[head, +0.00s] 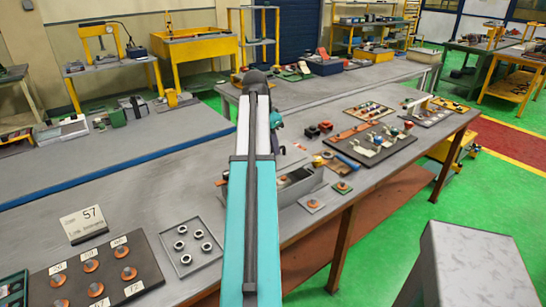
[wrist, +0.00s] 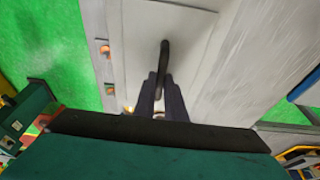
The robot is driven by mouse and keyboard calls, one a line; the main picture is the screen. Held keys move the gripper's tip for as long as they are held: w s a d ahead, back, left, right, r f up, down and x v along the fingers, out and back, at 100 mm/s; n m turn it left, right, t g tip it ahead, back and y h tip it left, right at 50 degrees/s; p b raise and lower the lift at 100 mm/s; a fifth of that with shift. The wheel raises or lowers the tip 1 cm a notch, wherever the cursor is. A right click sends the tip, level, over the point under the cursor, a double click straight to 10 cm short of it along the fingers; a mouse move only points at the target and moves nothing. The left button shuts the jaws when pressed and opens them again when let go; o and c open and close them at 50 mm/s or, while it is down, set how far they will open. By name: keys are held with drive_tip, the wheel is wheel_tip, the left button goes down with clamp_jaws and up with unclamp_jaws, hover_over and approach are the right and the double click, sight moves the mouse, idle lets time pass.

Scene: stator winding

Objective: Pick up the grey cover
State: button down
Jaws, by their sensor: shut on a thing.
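The grey cover (wrist: 195,55) is a flat pale plate with a dark upright handle (wrist: 165,56), below my gripper in the wrist view. My gripper (wrist: 162,82) has its two dark fingers closed on that handle. I cannot tell whether the cover rests on something or hangs clear. A grey metal box (head: 302,186) shows partly beside the arm.
Two small plates with copper-coloured parts (head: 313,205) (head: 342,187) lie near the table's front edge. A grey tray with several metal rings (head: 190,262) and a dark board with several copper pieces (head: 60,262) are at left. A dark board of parts (head: 372,155) lies at right.

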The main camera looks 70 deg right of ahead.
drive_tip(key=shift+r, duration=1.7)
